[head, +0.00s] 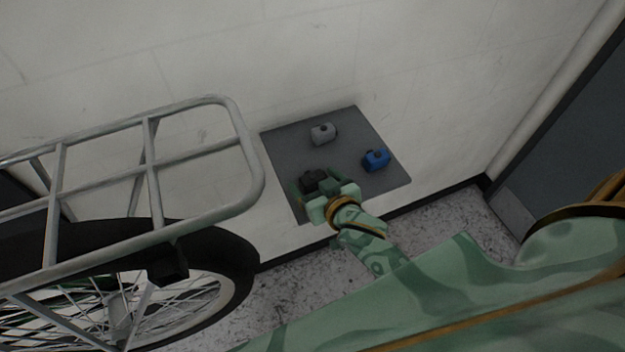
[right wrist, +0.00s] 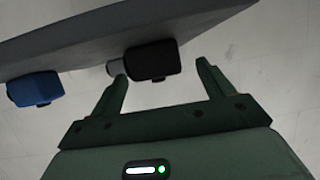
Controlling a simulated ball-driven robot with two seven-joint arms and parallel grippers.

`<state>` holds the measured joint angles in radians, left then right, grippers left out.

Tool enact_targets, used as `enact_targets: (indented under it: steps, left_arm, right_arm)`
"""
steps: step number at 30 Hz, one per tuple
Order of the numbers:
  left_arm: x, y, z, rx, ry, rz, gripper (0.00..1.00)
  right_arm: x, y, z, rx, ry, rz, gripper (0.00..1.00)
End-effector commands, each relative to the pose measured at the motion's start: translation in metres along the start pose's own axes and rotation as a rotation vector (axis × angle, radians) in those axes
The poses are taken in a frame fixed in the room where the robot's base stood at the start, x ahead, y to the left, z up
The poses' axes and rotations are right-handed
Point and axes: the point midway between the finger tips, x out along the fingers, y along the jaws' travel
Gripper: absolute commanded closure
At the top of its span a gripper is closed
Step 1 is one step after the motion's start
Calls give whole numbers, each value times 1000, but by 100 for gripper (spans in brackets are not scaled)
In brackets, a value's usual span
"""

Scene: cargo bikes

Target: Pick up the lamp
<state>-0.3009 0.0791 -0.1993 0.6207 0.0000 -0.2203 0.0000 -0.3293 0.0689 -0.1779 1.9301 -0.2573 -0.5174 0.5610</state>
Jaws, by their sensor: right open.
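Three small box-shaped items that look like lamps are on a dark grey panel (head: 291,147) by the white wall. The black lamp (head: 314,178) is nearest my right gripper (head: 329,190). The blue lamp (head: 376,159) is to the right, and the grey lamp (head: 323,133) is farther back. In the right wrist view, my right gripper (right wrist: 162,74) is open, with the black lamp (right wrist: 152,59) ahead of and between its fingertips, not clasped. The blue lamp (right wrist: 34,88) is left there, and the grey lamp (right wrist: 115,67) is partly hidden behind the black one. My left gripper is not in view.
A bike's metal rack (head: 150,165) and rear wheel (head: 215,262) stand to the left, near the panel. A dark door-like surface (head: 570,140) is at the right. Speckled floor (head: 440,232) shows clear below the panel.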

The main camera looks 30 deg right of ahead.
Motion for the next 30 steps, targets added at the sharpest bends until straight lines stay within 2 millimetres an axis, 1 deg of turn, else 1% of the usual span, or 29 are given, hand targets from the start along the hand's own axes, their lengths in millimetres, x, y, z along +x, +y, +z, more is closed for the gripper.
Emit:
enact_targets:
  steps: [3, 7, 9, 15, 17, 18, 20, 21, 30]
  left_arm:
    - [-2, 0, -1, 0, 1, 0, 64]
    - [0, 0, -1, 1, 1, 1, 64]
    - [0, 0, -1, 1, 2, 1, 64]
    - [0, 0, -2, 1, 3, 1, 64]
    - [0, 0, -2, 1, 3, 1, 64]
    - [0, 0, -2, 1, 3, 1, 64]
    - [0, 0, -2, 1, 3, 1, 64]
    - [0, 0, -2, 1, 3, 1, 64]
    - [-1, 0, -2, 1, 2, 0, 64]
  right_arm:
    - [21, 3, -3, -2, 2, 1, 20]
    - [38, 3, -2, -1, 1, 0, 20]
    - [41, 3, -1, -1, 1, 0, 20]
    - [41, 3, -1, 0, 0, 0, 20]
    - [41, 3, -1, 0, 0, 0, 37]
    - [41, 2, -1, 0, 0, 0, 48]
    - [41, 2, -1, 0, 0, 0, 64]
    - [41, 2, -1, 0, 0, 0, 70]
    - [40, 3, -2, 0, 0, -1, 70]
